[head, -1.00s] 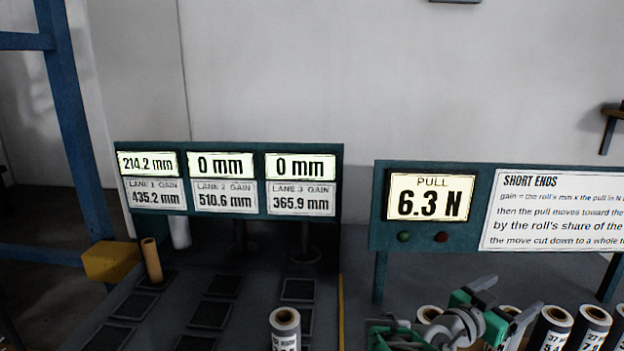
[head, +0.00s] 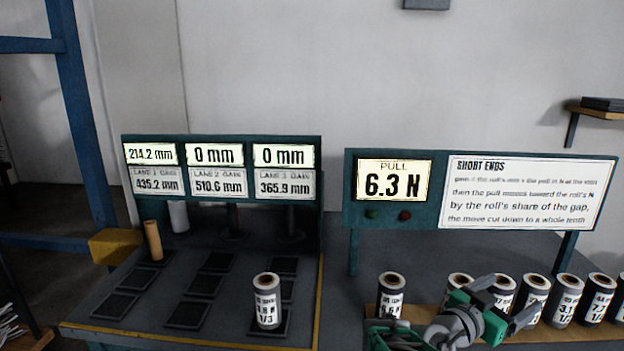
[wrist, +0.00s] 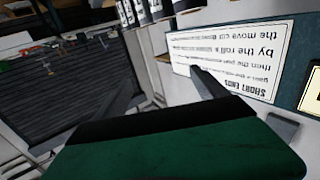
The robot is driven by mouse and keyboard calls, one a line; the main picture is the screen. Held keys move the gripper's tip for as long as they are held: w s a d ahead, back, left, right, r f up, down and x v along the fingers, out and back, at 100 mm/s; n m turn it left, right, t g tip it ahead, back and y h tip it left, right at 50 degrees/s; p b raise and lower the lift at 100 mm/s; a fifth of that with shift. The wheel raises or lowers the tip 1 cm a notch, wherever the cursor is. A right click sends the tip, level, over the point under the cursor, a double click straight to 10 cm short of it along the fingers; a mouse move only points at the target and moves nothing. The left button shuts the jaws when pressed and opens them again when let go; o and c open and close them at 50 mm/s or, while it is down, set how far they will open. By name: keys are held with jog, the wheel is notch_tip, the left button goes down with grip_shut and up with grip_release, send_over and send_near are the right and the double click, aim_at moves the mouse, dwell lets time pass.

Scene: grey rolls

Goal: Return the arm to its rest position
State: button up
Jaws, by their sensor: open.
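My gripper (head: 515,310) is at the lower right of the head view, in front of the row of grey rolls (head: 536,290). Its two fingers are spread apart with nothing between them. In the wrist view the two fingers (wrist: 165,92) also stand apart and empty, with the sign board beyond one of them. My green and grey wrist partly hides some rolls and the wooden strip they stand on.
One grey roll (head: 267,300) stands on a dark pad of the lane table (head: 150,315). A tan tube (head: 153,240) stands at the back left. The lane display (head: 220,168) and pull display (head: 393,187) are behind. A shelf (head: 598,110) is on the right wall.

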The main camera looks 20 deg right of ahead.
jog(key=s+a+f+n+g+y, duration=0.1)
jog(key=s+a+f+n+y, duration=0.15)
jog(key=f, duration=0.45)
jog(key=s+a+f+n+g+y, duration=0.15)
jog(key=f+y, duration=0.25)
jog(key=f, duration=0.4)
jog(key=w+a+f+n+y, duration=0.1)
jog(key=a+f+n+y, duration=0.2)
jog(key=a, duration=0.4)
jog(key=a+f+y, duration=0.4)
jog(key=a+f, duration=0.2)
jog(key=a, duration=0.1)
jog(key=w+a+r+n+t+y+p, duration=0.1)
jog(key=a+r+n+y, duration=0.15)
jog(key=a, duration=0.45)
jog(key=w+a+r+n+y+p, duration=0.1)
jog(key=a+r+n, duration=0.15)
jog(key=a, duration=0.55)
jog(key=w+a+r+n+t+y+p, duration=0.1)
jog(key=w+a+r+n+t+p, duration=0.2)
jog(key=a+r, duration=0.8)
jog(key=shift+w+a+r+n+p, duration=0.3)
jog(key=shift+w+r+n, duration=0.1)
jog(key=shift+w+n, duration=0.7)
jog(key=shift+s+d+t, duration=0.15)
jog(key=shift+t, duration=0.1)
grip_shut()
